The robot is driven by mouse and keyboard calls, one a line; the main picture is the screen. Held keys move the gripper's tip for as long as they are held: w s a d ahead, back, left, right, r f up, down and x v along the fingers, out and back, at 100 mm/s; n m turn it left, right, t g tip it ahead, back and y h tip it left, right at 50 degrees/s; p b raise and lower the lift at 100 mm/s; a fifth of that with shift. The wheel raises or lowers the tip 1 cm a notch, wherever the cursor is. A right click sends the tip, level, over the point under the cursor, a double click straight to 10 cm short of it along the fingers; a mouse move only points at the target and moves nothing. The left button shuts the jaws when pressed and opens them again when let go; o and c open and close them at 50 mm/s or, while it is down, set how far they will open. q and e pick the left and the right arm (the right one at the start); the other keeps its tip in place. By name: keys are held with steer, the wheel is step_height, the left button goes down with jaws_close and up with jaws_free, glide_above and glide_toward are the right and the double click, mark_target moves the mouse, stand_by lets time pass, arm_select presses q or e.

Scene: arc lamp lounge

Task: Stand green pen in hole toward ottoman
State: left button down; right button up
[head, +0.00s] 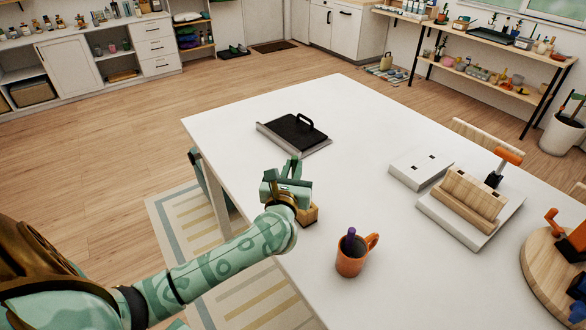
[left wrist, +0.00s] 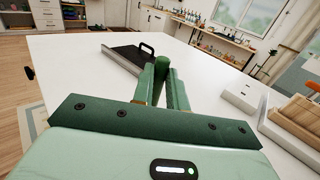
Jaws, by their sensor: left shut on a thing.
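My left gripper (head: 292,168) is at the near left edge of the white table. It is shut on the green pen, which shows as a dark green cylinder (left wrist: 161,70) between the fingers in the left wrist view. In the head view the pen is hard to tell from the green fingers. A small wooden block (head: 309,215) stands on the table right by the gripper, partly hidden by it. I cannot see any holes in it. A flat white block (head: 419,168) with small dark openings lies farther right. I cannot make out an ottoman. My right gripper is not in view.
An orange mug (head: 350,262) holding a purple pen stands near the front edge. A black-topped tray with a handle (head: 296,131) lies behind the gripper. A slatted wooden piece (head: 466,200) and a round board (head: 540,265) are at right. The table's middle is clear.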

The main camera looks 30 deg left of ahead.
arm_select(q)
steer(key=shift+f+b, duration=1.95)
steer(key=shift+f, duration=0.55)
steer(key=c, duration=1.3)
jaws_free()
steer(key=v, duration=1.6)
steer(key=shift+s+d, duration=0.1)
steer(key=shift+s, duration=0.1)
